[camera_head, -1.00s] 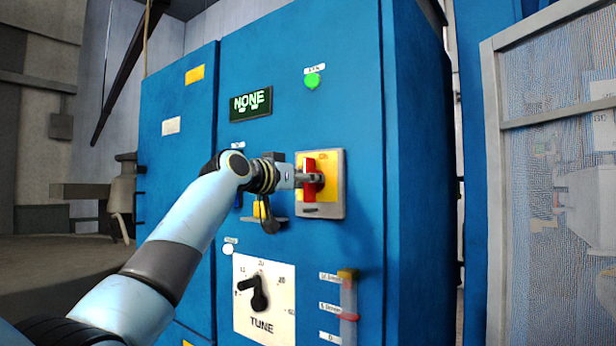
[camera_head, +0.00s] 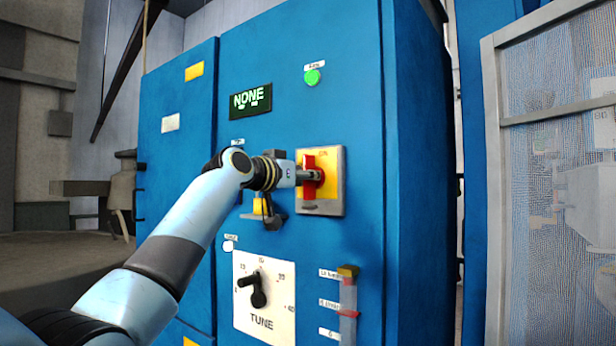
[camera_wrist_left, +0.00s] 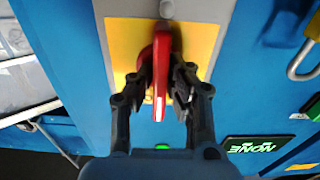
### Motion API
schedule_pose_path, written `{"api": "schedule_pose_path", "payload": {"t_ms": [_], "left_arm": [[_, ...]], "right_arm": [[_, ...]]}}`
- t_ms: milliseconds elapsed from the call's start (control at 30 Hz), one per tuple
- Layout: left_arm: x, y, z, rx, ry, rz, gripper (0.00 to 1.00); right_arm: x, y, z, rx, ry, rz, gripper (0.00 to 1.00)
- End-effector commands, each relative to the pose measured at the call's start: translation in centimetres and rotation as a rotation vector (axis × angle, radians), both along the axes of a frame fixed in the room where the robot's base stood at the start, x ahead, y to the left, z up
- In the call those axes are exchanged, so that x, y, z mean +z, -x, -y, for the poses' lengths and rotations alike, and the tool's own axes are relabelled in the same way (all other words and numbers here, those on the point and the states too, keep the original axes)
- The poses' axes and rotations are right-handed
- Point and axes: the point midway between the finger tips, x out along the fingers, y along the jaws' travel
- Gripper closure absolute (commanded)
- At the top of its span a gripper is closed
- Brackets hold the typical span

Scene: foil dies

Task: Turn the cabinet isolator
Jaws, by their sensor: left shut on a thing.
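The cabinet isolator is a red handle (camera_head: 309,178) on a yellow plate with a grey surround (camera_head: 334,205), on the front of the blue cabinet (camera_head: 350,90). In the head view the handle stands upright. My left gripper (camera_head: 312,175) reaches it from the left and is shut on it. In the left wrist view the red handle (camera_wrist_left: 161,70) lies between the two dark fingers of my left gripper (camera_wrist_left: 166,85), in front of the yellow plate (camera_wrist_left: 195,45). The fingers hide part of the handle. My right gripper is not in view.
A display reading NONE (camera_head: 250,101) and a green lamp (camera_head: 312,77) are above the isolator. A TUNE dial (camera_head: 258,290) and a small gauge (camera_head: 348,305) are below. A padlock (camera_wrist_left: 307,50) hangs nearby. A mesh panel (camera_head: 555,190) stands to the right.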

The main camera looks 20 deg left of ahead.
Motion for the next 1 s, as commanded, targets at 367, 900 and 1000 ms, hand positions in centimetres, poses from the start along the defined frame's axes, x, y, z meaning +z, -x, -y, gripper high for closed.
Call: {"api": "schedule_pose_path", "payload": {"t_ms": [367, 900, 1000], "left_arm": [[0.2, 0.0, -0.1, 0.000, 0.202, -0.076, 1.00], [0.3, -0.1, -0.2, 0.001, 0.682, -0.249, 1.00], [0.2, -0.1, -0.3, 0.001, 0.772, -0.282, 1.00]], "right_arm": [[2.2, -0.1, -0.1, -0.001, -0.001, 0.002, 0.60], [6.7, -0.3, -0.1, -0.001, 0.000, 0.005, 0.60], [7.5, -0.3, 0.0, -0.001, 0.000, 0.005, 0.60]]}}
